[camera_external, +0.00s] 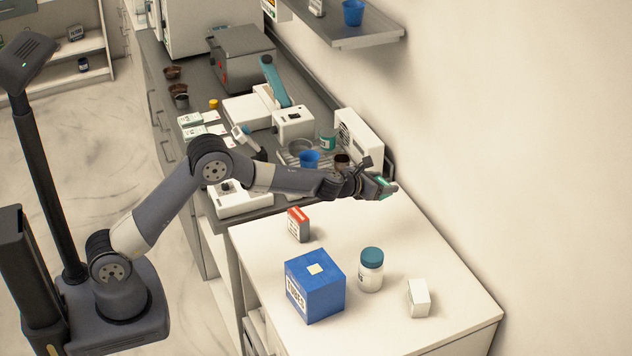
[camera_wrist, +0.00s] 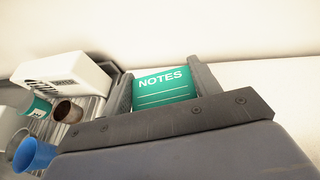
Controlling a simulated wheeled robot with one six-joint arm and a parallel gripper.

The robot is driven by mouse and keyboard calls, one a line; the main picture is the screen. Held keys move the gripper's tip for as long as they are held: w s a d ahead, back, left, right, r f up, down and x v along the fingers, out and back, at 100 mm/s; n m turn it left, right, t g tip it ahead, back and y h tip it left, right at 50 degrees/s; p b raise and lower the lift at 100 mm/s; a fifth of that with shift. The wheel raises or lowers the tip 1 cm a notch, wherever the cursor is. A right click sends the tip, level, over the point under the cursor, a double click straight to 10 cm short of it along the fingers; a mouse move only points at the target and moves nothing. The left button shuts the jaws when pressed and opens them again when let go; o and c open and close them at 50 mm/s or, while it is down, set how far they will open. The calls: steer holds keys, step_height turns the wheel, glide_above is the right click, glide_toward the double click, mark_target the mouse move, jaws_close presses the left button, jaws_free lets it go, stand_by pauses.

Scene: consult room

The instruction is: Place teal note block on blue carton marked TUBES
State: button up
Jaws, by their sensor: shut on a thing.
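The teal note block (camera_wrist: 163,88), marked NOTES, is held between the two fingers of my gripper (camera_wrist: 165,90) in the wrist view. In the external view the block (camera_external: 386,186) shows at the end of my gripper (camera_external: 378,184), above the back part of the white table. The blue carton marked TUBES (camera_external: 328,290) stands upright on the white table, in front of and to the left of my gripper. A small cream square (camera_external: 315,269) lies on its top. The block is clear of the carton.
A white bottle with a teal lid (camera_external: 370,272) stands right of the carton, and a small white box (camera_external: 418,298) stands farther right. A red and grey box (camera_external: 298,225) stands behind the carton. Blue cup (camera_external: 309,159) and lab equipment crowd the grey counter.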

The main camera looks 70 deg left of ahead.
steer(key=s+d+r+n+y+b, duration=0.1)
steer(key=s+d+r, duration=0.3)
steer(key=s+d, duration=0.45)
steer(key=s+d+r, duration=0.5)
steer(key=s+d, duration=0.3)
steer(key=d, duration=0.1)
steer(key=y, duration=0.1)
glide_above(317, 267)
steer(key=shift+n+g, duration=0.3)
steer(key=shift+n, duration=0.1)
step_height(317, 267, down, 4)
steer(key=shift+f, duration=2.5)
steer(key=shift+f, duration=0.15)
steer(key=o, duration=1)
steer(key=shift+c, duration=0.2)
